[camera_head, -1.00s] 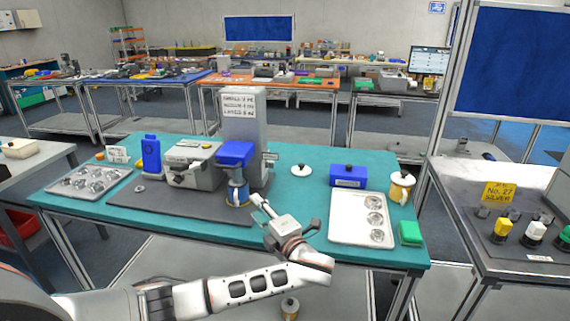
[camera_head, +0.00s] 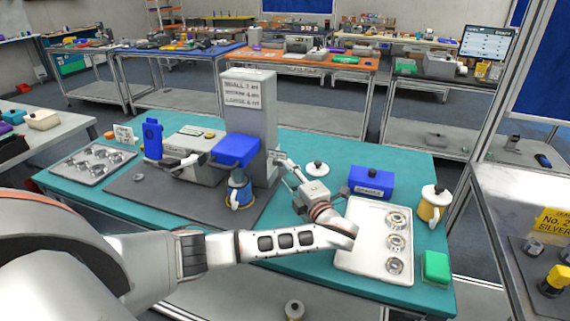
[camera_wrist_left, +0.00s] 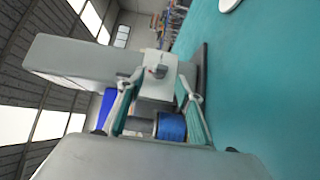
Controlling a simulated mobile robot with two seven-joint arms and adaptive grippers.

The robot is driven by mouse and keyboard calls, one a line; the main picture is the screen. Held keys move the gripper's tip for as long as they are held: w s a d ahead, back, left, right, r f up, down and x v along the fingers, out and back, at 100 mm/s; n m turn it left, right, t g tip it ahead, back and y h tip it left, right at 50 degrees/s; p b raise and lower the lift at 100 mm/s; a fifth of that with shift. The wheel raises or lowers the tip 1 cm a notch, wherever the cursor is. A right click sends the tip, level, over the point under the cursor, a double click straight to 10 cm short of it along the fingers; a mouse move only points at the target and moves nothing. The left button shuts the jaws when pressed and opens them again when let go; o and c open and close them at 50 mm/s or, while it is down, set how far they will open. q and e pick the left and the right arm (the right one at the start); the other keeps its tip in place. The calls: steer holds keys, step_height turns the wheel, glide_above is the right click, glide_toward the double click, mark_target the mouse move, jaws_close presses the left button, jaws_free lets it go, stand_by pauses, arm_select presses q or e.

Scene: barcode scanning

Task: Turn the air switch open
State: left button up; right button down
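The air switch looks to be the small dark knob on a pale plate in the left wrist view (camera_wrist_left: 158,71), on the side of the tall grey machine column (camera_head: 252,110). In the head view the switch is hard to make out behind my fingers. My left gripper (camera_head: 281,164) is at the column's right side, its fingers pointing at it. In the left wrist view its two fingers (camera_wrist_left: 160,85) are spread, with the knob between and just beyond the tips and nothing held. Contact cannot be told. My right gripper is not in view.
A blue mug (camera_head: 240,193) stands under the machine's blue head (camera_head: 236,150). A white lid (camera_head: 317,169), blue box (camera_head: 371,182), yellow pot (camera_head: 433,205), green block (camera_head: 435,267) and white tray (camera_head: 350,255) are to the right. Teal tabletop is clear behind the lid.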

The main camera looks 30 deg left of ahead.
mark_target(279, 162)
arm_select(q)
steer(key=shift+x, duration=2.55)
jaws_close()
